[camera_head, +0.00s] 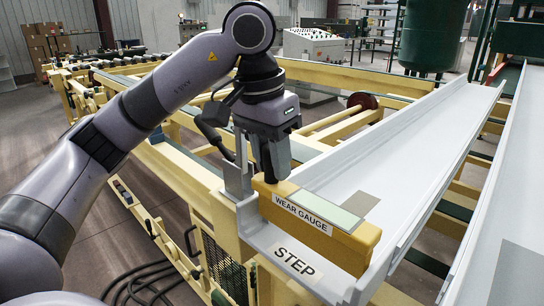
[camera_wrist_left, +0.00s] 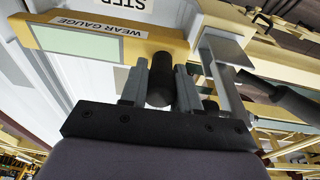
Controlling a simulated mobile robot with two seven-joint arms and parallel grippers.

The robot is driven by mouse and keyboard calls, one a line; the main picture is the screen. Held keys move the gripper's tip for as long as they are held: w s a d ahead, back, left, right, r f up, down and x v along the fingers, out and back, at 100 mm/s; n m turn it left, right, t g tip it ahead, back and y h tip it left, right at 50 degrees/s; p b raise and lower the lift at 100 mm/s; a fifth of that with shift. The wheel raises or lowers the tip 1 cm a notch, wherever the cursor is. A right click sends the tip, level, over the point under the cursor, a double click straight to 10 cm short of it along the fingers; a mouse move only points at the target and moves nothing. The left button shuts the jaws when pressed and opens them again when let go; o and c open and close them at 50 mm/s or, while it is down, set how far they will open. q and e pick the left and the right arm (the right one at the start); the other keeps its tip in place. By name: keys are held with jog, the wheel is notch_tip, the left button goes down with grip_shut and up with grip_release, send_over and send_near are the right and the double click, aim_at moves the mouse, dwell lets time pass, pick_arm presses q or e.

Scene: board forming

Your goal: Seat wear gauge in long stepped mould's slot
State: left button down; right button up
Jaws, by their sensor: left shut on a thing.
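The wear gauge (camera_head: 320,226) is a yellow block with a white label and a pale green top panel. It lies crosswise over the near end of the long stepped mould (camera_head: 400,150), a pale grey channel labelled STEP. My left gripper (camera_head: 271,172) is shut on the gauge's dark round handle at its left end. In the left wrist view the handle stands between both fingers (camera_wrist_left: 160,82), and the gauge (camera_wrist_left: 110,38) extends to the left. The slot is hidden under or behind the gauge, so I cannot tell whether the gauge is in it. My right gripper is out of view.
A grey upright bracket (camera_head: 238,174) stands close to the gripper's left side; it also shows in the left wrist view (camera_wrist_left: 226,52). Yellow frame rails (camera_head: 180,165) surround the mould. A second pale mould (camera_head: 508,195) lies at the right. The mould's far channel is clear.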

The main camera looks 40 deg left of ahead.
pick_arm(q)
jog(key=shift+f+b, duration=0.65)
jog(key=shift+f, duration=0.2)
jog(key=c, duration=0.7)
grip_release()
jog(key=shift+d, duration=0.1)
jog(key=shift+c, duration=0.2)
jog(key=r, duration=0.2)
jog(key=r+p, duration=0.1)
jog(key=r, duration=0.2)
jog(key=s+r+p, duration=0.1)
jog(key=r, duration=0.1)
jog(key=shift+a+r, duration=0.15)
jog(key=shift+a, duration=0.1)
jog(key=shift+d, duration=0.1)
jog(key=shift+s, duration=0.1)
